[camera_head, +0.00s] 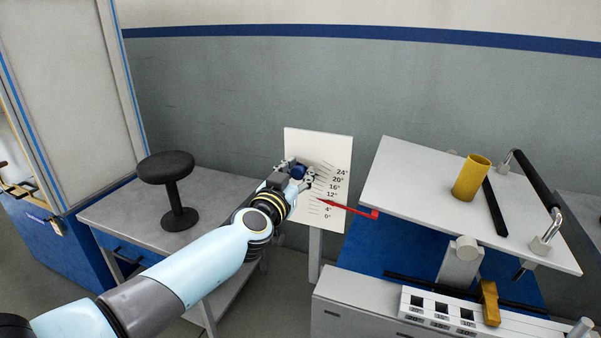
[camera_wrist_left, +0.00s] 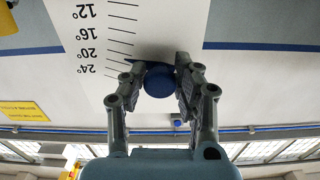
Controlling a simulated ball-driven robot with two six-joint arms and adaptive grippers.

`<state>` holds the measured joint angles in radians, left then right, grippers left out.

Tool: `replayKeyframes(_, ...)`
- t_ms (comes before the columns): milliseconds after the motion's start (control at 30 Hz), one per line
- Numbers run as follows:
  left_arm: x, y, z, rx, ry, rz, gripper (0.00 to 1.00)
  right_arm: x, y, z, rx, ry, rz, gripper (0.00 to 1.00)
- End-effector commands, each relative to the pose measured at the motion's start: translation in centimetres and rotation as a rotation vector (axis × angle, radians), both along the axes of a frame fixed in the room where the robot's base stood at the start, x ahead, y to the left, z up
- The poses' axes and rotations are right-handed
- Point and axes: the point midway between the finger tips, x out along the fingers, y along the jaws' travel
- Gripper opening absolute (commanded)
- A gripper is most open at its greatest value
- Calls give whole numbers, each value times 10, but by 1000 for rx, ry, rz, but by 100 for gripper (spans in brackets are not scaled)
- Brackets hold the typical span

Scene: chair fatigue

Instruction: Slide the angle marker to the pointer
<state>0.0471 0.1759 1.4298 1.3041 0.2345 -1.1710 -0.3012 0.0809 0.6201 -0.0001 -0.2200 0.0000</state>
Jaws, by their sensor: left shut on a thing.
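The white angle board (camera_head: 318,140) stands behind the benches, with a printed scale from 0° to 24°. The angle marker, a blue knob (camera_head: 298,172), sits at the left of the scale, near its upper part. My left gripper (camera_head: 301,174) is shut on it. In the left wrist view, upside down, the blue knob (camera_wrist_left: 158,82) lies between the two fingers (camera_wrist_left: 157,88), level with about 20° to 24°. The red pointer (camera_head: 348,208) reaches in from the right, its tip low on the scale, below 12°. My right gripper is not in view.
A tilted white platform (camera_head: 420,190) at the right carries a yellow cylinder (camera_head: 471,178) and a black bar (camera_head: 495,207). A grey bench with a black stool (camera_head: 167,168) stands at the left. The board is clear below my gripper.

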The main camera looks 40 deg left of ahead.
Motion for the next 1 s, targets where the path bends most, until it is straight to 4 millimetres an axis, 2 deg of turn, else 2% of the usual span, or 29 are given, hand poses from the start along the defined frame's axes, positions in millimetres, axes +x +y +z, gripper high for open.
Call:
replayKeyframes(33, -1, 3, -22, -22, -1, -1, 0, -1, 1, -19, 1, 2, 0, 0)
replayKeyframes(100, -2, 7, -38, -60, -9, -1, 0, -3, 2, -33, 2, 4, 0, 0)
replayKeyframes(300, -4, 14, -67, -143, -29, -1, 0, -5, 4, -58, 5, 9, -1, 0)
replayKeyframes(733, -4, 15, -69, -171, -38, -2, 0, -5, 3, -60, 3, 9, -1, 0)
replayKeyframes(767, -4, 15, -69, -170, -38, -2, 33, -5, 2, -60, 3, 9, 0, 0)
replayKeyframes(900, -4, 15, -68, -170, -38, -1, 52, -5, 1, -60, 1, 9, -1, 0)
replayKeyframes(1000, -4, 15, -68, -169, -38, -1, 53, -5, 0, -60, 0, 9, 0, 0)
